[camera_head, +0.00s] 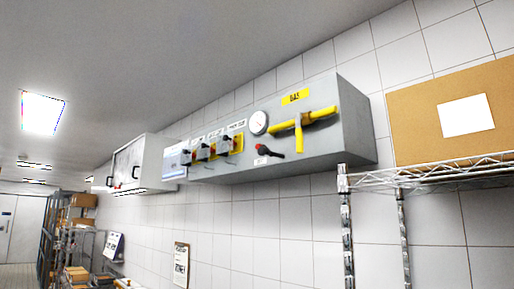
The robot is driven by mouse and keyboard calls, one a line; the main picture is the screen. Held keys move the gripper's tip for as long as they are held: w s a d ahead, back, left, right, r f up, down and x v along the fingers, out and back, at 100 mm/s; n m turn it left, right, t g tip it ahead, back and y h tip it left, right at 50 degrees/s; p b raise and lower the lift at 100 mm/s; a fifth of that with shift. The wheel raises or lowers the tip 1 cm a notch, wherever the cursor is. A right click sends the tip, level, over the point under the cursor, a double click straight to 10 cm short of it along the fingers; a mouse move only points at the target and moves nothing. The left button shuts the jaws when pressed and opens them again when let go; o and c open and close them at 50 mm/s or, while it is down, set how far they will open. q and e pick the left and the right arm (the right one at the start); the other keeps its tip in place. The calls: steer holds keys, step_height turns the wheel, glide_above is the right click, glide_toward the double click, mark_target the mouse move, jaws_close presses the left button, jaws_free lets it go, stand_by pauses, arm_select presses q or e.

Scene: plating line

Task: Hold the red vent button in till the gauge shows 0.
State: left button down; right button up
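A grey wall cabinet (325,152) labelled GAS is mounted high on the tiled wall at centre right. A round white gauge (258,122) is on its front; its reading is too small to tell. A red button-like part (262,148) with a black piece beside it sits below the gauge, with a small white label under it; I cannot tell for sure that it is the vent button. A yellow pipe with a lever handle (298,133) is to the right of the gauge. Neither gripper is in view.
Several red-and-yellow switches (203,152) are left of the gauge. A white wall cabinet (135,162) is farther left. Stocked racks (75,235) stand far left.

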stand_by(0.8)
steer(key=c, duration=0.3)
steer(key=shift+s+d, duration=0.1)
